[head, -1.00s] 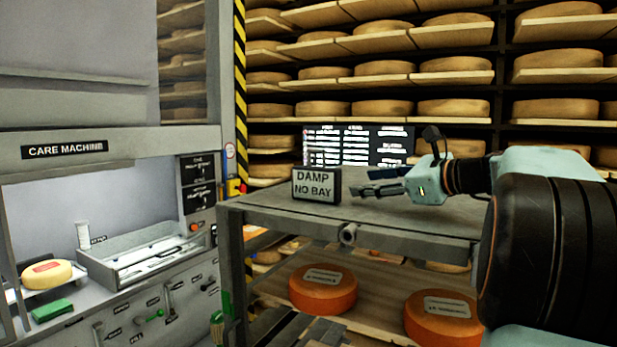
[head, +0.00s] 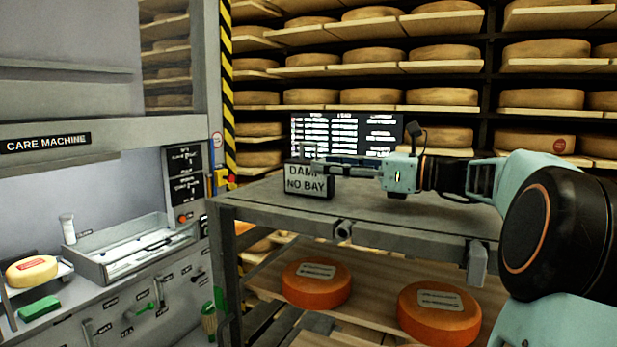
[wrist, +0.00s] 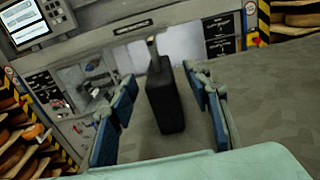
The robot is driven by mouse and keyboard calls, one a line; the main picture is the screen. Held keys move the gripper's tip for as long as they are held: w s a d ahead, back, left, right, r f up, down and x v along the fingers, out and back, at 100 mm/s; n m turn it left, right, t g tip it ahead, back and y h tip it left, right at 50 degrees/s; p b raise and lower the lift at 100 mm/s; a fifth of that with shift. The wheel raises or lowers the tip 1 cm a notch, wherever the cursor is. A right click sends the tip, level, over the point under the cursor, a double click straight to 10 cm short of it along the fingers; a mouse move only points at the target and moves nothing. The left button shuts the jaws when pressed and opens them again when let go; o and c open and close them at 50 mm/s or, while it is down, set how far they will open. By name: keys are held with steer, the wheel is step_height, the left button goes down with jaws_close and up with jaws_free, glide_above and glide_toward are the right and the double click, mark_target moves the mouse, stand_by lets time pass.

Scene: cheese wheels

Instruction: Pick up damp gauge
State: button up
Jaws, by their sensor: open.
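The damp gauge (head: 306,182) is a dark block with a pale face reading "DAMP NO BAY". It stands upright on the grey cart top (head: 420,208), near its left end. My gripper (head: 318,160) reaches in from the right, with its fingers at the gauge's upper edge in the head view. In the wrist view the gauge shows as a dark slab (wrist: 166,98) between the two open blue-padded fingers (wrist: 168,120), with space on both sides. I see no contact in the wrist view.
A dark display screen (head: 345,135) with white text is behind the gauge. Orange cheese wheels (head: 316,284) lie on the cart's lower shelf. The care machine (head: 45,142) stands at the left, with a tray (head: 130,250) and a pale cheese (head: 32,271). Cheese racks fill the back.

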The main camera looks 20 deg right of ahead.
mark_target(309, 161)
steer(key=p+x, duration=0.1)
steer(key=x, duration=0.4)
steer(key=shift+a+f, duration=0.1)
steer(key=shift+f, duration=0.05)
jaws_close()
